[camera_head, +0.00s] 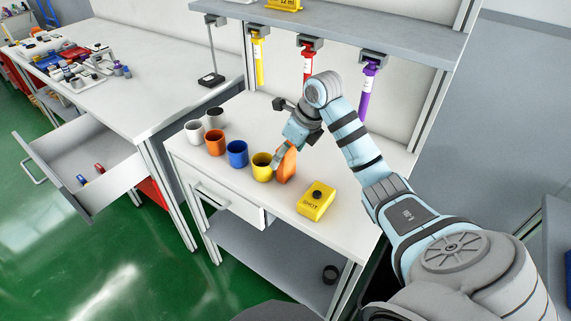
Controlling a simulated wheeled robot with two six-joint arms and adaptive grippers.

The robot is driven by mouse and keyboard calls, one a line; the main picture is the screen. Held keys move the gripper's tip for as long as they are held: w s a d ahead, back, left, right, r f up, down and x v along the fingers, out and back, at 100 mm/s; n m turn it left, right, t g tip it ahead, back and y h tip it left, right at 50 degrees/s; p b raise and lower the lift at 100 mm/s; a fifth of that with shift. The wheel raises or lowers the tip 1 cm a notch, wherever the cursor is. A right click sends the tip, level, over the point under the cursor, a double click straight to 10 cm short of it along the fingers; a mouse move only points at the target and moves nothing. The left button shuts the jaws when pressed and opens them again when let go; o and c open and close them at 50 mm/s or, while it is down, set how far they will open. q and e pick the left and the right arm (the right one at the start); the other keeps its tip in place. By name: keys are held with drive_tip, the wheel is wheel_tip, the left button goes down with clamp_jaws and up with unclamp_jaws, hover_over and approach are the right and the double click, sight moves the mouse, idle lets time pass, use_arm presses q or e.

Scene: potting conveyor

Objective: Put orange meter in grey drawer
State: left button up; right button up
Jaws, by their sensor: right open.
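An orange meter (287,165) stands on the white bench to the right of the yellow cup. My right gripper (284,153) is at its upper part, jaws open, with one finger on its left side. The other finger is hard to make out, and I cannot tell whether the jaws touch the meter. A light grey drawer (75,143) is pulled open under the left bench, with a few small red and blue items in it. My left gripper is not in view.
Several cups stand in a row, including a blue cup (237,153) and a yellow cup (262,166). A yellow box (315,201) with a black knob lies at the front right. Yellow, red and purple tubes hang below the grey shelf (350,32).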

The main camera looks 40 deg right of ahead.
drive_tip(key=shift+w+f, duration=0.1)
drive_tip(key=shift+f, duration=0.35)
drive_tip(key=c, duration=1.4)
